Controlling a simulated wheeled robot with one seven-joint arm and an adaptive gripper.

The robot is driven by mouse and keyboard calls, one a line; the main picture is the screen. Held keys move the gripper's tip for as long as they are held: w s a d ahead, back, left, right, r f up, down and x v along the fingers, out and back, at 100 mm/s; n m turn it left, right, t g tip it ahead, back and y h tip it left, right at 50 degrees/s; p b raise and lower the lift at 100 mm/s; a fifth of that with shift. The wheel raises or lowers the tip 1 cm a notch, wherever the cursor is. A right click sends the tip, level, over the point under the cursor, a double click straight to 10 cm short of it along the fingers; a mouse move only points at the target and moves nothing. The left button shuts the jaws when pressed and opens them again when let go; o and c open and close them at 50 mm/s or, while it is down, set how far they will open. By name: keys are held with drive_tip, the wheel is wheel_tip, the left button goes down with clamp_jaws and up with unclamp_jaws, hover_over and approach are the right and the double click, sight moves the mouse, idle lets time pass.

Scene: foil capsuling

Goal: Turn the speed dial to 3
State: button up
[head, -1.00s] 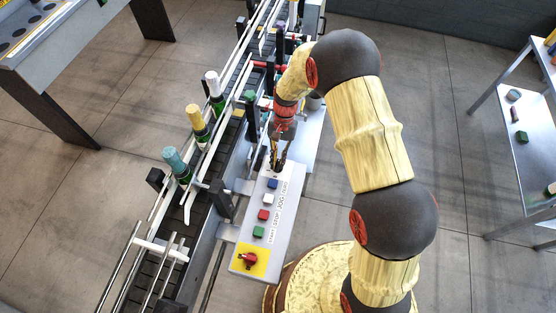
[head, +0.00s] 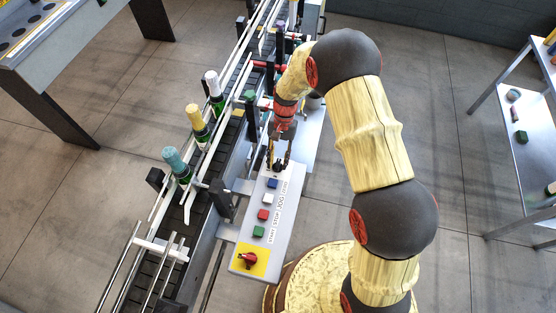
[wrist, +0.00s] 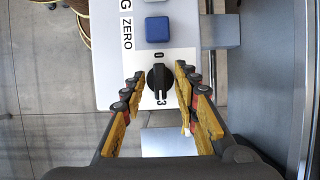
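The speed dial (wrist: 159,78) is a black knob on a white plate at the end of the grey control panel (head: 262,217). In the wrist view a 0 mark shows at its upper end and a 3 mark at its lower end. The knob's bar lies roughly along that line; which end points cannot be told. My gripper (wrist: 158,74) is open, with one finger on each side of the knob and visible gaps between. In the head view my gripper (head: 279,163) is over the panel's far end, and the fingers partly hide the dial.
Blue (head: 272,183), white (head: 268,198), red (head: 263,214) and green (head: 258,231) buttons run along the panel. A red knob (head: 248,260) on yellow sits at its near end. The conveyor (head: 172,215) with bottles runs along the left.

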drive_tip(key=v, duration=1.2)
idle(0.3)
